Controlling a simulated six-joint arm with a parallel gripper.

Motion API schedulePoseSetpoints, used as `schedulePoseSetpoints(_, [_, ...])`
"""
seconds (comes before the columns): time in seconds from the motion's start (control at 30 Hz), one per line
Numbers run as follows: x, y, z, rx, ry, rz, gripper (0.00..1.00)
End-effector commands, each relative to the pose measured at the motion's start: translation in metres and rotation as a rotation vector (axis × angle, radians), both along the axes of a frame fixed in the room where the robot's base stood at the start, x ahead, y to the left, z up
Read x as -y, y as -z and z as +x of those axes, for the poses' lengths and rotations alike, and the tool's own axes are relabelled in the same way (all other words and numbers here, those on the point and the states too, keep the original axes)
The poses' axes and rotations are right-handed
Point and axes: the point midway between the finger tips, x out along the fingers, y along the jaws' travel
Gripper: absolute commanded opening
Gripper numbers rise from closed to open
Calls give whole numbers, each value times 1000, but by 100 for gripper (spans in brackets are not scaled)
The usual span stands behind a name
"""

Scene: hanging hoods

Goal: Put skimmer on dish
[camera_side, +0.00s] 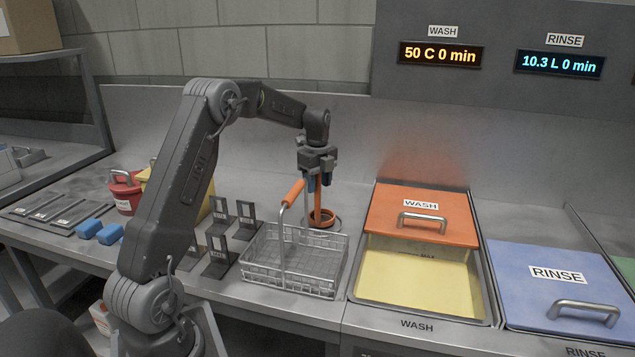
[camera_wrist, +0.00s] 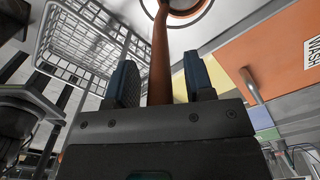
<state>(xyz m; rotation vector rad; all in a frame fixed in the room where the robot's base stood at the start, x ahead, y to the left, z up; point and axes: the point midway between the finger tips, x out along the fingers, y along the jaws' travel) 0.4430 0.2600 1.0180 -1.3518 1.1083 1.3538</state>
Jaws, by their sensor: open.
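The orange skimmer (camera_side: 321,217) stands upright with its round head down at the dish, behind the wire basket. In the wrist view its long handle (camera_wrist: 160,50) runs up between my two fingers. The round metal dish (camera_side: 338,225) shows as a thin rim around and under the skimmer's head, and also at the top of the wrist view (camera_wrist: 194,18). The head appears to rest on the dish, but the contact is hard to see. My gripper (camera_side: 318,184) is open, with its fingers on either side of the handle.
A wire basket (camera_side: 292,262) with an orange-gripped handle stands just in front. The wash tank, with its orange lid (camera_side: 421,208) partly open, is to the right. A blue rinse lid (camera_side: 558,293) lies beyond it. Dark labelled holders (camera_side: 220,250) stand left of the basket.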

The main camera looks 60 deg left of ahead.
Motion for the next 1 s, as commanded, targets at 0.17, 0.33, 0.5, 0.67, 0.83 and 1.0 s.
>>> schedulePoseSetpoints(0.17, [0,-6,0,2,0,1,48])
schedulePoseSetpoints(0.33, [0,-32,1,5,0,3,48])
schedulePoseSetpoints(0.5, [0,-69,1,5,0,4,48])
schedulePoseSetpoints(0.67, [0,-99,0,4,0,3,48])
schedulePoseSetpoints(0.83, [0,-118,0,2,0,1,48])
schedulePoseSetpoints(1.0, [18,-134,-2,18,-46,12,48])
